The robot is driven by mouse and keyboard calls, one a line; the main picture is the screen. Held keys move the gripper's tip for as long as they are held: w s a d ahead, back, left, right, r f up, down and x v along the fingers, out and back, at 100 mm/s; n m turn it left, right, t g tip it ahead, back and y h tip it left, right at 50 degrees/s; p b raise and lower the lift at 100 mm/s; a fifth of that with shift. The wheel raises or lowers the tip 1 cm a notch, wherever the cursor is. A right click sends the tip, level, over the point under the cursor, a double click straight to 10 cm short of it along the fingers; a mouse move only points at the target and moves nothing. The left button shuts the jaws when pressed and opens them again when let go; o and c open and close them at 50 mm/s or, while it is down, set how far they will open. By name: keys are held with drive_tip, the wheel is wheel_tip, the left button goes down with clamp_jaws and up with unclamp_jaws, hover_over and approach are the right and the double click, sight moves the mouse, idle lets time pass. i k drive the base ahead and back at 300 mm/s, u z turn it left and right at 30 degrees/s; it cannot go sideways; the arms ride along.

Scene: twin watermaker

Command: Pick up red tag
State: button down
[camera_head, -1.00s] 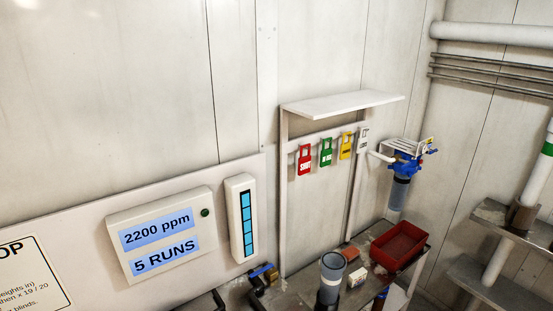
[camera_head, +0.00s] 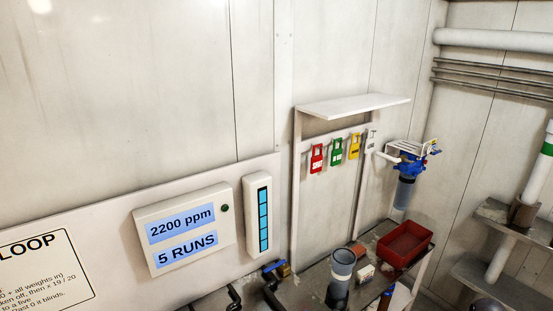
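The red tag (camera_head: 317,159) hangs on a rail under a small white shelf, leftmost in a row of tags. It has white lettering and a loop-shaped top. A green tag (camera_head: 337,152), a yellow tag (camera_head: 354,146) and a white tag (camera_head: 370,141) hang to its right. My gripper is not in view, so its state and its distance from the red tag do not show.
The white shelf (camera_head: 352,106) juts out above the tags. Below are a grey cup-like cylinder (camera_head: 341,265), a red bin (camera_head: 405,243) and a small white box (camera_head: 365,273) on a bench. A blue filter housing (camera_head: 407,165) is mounted to the right. A display panel (camera_head: 184,229) is at left.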

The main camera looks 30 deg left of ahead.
sight(316, 161)
drive_tip(key=u, duration=1.05)
drive_tip(key=k, duration=1.05)
drive_tip(key=i, duration=0.8)
